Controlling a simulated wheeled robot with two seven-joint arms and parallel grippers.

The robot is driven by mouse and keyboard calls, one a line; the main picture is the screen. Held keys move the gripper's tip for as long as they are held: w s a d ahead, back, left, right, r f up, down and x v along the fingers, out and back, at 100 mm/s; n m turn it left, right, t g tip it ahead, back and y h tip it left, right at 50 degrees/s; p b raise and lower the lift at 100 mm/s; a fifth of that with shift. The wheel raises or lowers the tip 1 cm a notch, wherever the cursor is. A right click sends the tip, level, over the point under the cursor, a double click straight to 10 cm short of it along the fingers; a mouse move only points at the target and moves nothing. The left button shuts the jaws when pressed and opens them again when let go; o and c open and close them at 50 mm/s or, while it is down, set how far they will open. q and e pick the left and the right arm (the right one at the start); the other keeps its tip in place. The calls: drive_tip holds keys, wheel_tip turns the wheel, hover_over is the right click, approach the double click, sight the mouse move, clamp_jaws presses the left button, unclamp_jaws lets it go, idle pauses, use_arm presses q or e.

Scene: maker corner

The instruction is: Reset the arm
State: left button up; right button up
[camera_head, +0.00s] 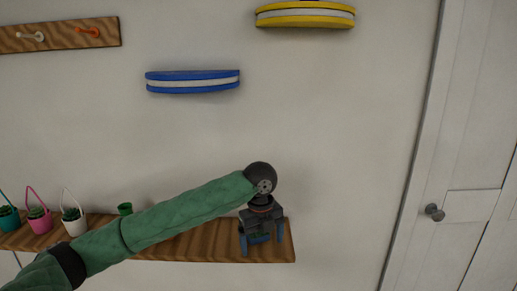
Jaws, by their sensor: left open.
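My left arm comes in from the lower left in a green sleeve, reaching right in front of the wooden shelf. My left gripper (262,250) points down at the right part of the shelf, its two blue fingers apart. A small dark green thing shows between or behind the fingers; I cannot tell whether it touches them. My right gripper is not in view.
The wooden shelf (180,246) holds several small potted plants at left, including a white pot (74,225) and a pink pot (40,222). Blue (193,82) and yellow (305,15) wall shelves hang above. A white door (455,180) is at right.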

use_arm(q)
drive_tip(key=s+d+f+n+t+h, duration=0.2)
drive_tip(key=s+f+n+h, duration=0.3)
drive_tip(key=s+f+n, duration=0.85)
drive_tip(key=s+a+f+n+t+y, duration=0.1)
drive_tip(key=s+a+f+n+y, duration=0.1)
drive_tip(key=s+a+f+n, duration=0.45)
drive_tip(key=s+a+f+n+y, duration=0.1)
drive_tip(key=s+a+f+n, duration=0.3)
drive_tip(key=s+a, duration=0.55)
drive_tip(key=s+a+f+n+t+y, duration=0.1)
drive_tip(key=s+a+f+n+y, duration=0.1)
drive_tip(key=s+a+f+n, duration=0.45)
wheel_tip(320, 180, down, 21)
drive_tip(key=w+m+g, duration=0.1)
drive_tip(key=m, duration=0.1)
drive_tip(key=s+f, duration=0.3)
drive_tip(key=f, duration=0.9)
drive_tip(key=s+f+g, duration=0.1)
drive_tip(key=s+f, duration=0.3)
drive_tip(key=f, duration=0.7)
drive_tip(key=shift+s+d+f, duration=0.25)
drive_tip(key=shift+f, duration=0.1)
